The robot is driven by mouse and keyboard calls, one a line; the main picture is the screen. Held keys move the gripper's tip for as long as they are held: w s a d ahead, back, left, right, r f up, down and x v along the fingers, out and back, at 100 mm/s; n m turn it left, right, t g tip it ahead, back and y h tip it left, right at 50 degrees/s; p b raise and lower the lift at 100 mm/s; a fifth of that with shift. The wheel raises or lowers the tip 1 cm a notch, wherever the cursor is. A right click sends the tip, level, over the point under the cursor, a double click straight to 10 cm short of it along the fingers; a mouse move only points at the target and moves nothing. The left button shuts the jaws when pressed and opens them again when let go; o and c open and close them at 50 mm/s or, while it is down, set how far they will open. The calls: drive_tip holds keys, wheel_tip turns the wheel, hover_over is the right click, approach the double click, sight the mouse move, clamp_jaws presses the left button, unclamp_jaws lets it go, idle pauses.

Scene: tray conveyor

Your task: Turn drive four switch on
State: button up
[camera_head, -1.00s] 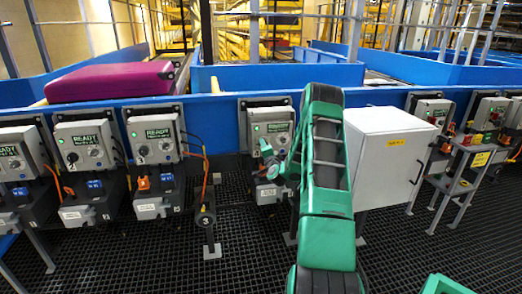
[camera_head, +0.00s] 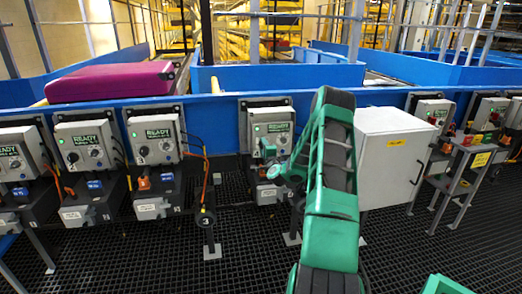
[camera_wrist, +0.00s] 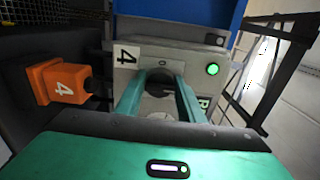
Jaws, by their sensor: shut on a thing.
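The drive four control box (camera_head: 271,127) is a grey panel with a green READY screen, at the centre of the head view. In the wrist view the panel (camera_wrist: 214,104) appears turned sideways, with a "4" plate, a "0" mark and a lit green lamp (camera_wrist: 212,69). My gripper (camera_wrist: 161,82) has its two teal fingers on either side of the black switch knob (camera_wrist: 159,74) and is shut on it. The fingers hide part of the knob, so its exact setting is hard to read. In the head view my gripper (camera_head: 267,150) is at the box front.
An orange plug marked 4 (camera_wrist: 60,82) sits beside the panel. Similar control boxes (camera_head: 154,135) stand to the left. A white cabinet (camera_head: 388,158) stands close to the right of my arm. A magenta suitcase (camera_head: 112,81) lies on the blue conveyor behind.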

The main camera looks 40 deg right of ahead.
drive_tip(key=shift+w+a, duration=0.2)
drive_tip(key=shift+a, duration=0.05)
drive_tip(key=o, duration=1)
drive_tip(key=shift+o, duration=0.2)
drive_tip(key=shift+s+d, duration=0.1)
drive_tip(key=shift+s, duration=0.15)
drive_tip(key=v, duration=1)
